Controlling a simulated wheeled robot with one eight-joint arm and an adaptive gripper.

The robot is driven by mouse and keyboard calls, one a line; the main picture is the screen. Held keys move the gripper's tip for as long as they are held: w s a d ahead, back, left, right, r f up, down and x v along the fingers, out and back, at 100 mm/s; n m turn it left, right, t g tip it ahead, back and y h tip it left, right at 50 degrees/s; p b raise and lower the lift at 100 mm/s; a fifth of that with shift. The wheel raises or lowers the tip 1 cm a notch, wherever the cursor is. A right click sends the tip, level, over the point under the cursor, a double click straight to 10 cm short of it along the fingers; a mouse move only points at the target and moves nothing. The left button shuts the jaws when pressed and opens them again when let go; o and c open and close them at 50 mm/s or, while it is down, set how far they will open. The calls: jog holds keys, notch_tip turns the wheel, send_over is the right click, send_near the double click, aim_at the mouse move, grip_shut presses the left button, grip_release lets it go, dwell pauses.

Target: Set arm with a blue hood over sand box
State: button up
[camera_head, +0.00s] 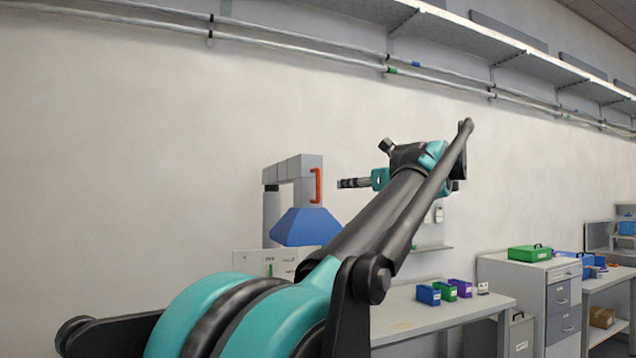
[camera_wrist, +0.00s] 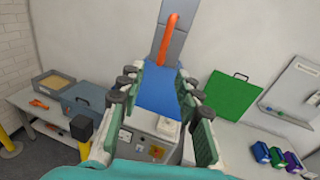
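The arm with a blue hood (camera_head: 308,226) stands by the wall in the head view. Its grey boxy duct (camera_head: 292,168) bears an orange handle (camera_head: 316,185). In the wrist view the blue hood (camera_wrist: 158,92) shows between my fingers, and the orange handle (camera_wrist: 168,38) rises upright beyond them. My gripper (camera_head: 343,183) is open and empty, pointing left, just right of the handle and apart from it. The sand box (camera_wrist: 53,84), a grey tray with tan sand, sits on the left bench in the wrist view. The hood is not over it. I cannot see the sand box in the head view.
A blue-grey case (camera_wrist: 88,100) stands right beside the sand box. A grey machine (camera_wrist: 145,143) stands below the hood. A green panel (camera_wrist: 231,95) is at right. Small coloured bins (camera_head: 445,291) stand on the right bench (camera_head: 415,318).

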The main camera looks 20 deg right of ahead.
aim_at(320, 179)
jog(key=shift+m+h, duration=0.3)
jog(key=shift+m, duration=0.2)
jog(key=w+a, duration=0.1)
jog(key=w, duration=0.4)
jog(key=w+a+r, duration=0.1)
jog(key=w, duration=0.5)
jog(key=w+r, duration=0.1)
jog(key=w, duration=0.4)
jog(key=shift+w+a, duration=0.2)
jog(key=shift+a, duration=0.2)
grip_shut()
